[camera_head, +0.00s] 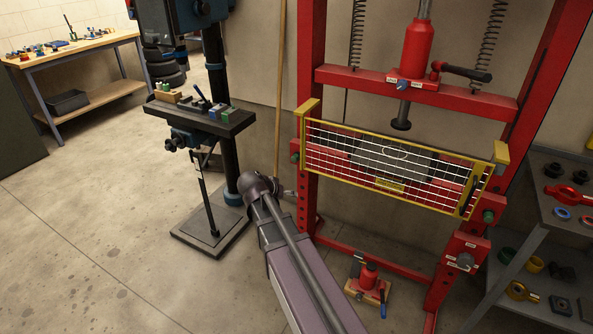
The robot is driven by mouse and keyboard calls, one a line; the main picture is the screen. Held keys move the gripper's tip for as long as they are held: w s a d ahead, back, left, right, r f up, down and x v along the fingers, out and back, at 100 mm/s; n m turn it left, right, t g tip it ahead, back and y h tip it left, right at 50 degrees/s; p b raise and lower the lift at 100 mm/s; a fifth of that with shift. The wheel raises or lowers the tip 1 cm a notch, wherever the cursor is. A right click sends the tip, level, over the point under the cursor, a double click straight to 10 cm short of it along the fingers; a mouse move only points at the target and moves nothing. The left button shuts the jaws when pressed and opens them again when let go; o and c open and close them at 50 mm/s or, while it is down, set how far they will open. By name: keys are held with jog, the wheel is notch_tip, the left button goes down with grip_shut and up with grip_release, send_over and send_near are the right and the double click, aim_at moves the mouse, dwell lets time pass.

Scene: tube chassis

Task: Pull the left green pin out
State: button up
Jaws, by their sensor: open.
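A red press frame with a yellow-edged mesh guard (385,182) across its middle stands at the centre right. The left green pin (294,158) is a small green end showing at the left post, just below the guard's left corner. Another green pin (488,216) shows at the right post. My gripper (292,194) is small in the view, open, beside the left post and below the left green pin, apart from it. Its fingers are partly lost against the post. My arm reaches up from the bottom middle.
A drill stand with a small table (205,118) is left of my arm. A red jack (369,278) sits on the floor inside the press. A grey shelf (540,240) with parts is at the right. The floor (100,230) at left is clear.

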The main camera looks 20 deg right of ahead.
jog(key=w+d+f+m+t+h+b, duration=0.2)
jog(key=w+d+f+t+h+b, duration=0.15)
jog(key=w+b, duration=0.45)
jog(key=t+h+b, duration=0.3)
jog(key=t+b, duration=0.1)
jog(key=b, duration=0.6)
send_near(293, 160)
jog(key=v, duration=0.3)
jog(key=shift+d+r+y, duration=0.25)
jog(key=shift+r, duration=0.05)
jog(key=x, duration=1.3)
jog(key=shift+w+d+f, duration=0.15)
jog(key=shift+w+d, duration=0.05)
jog(key=shift+d, duration=0.1)
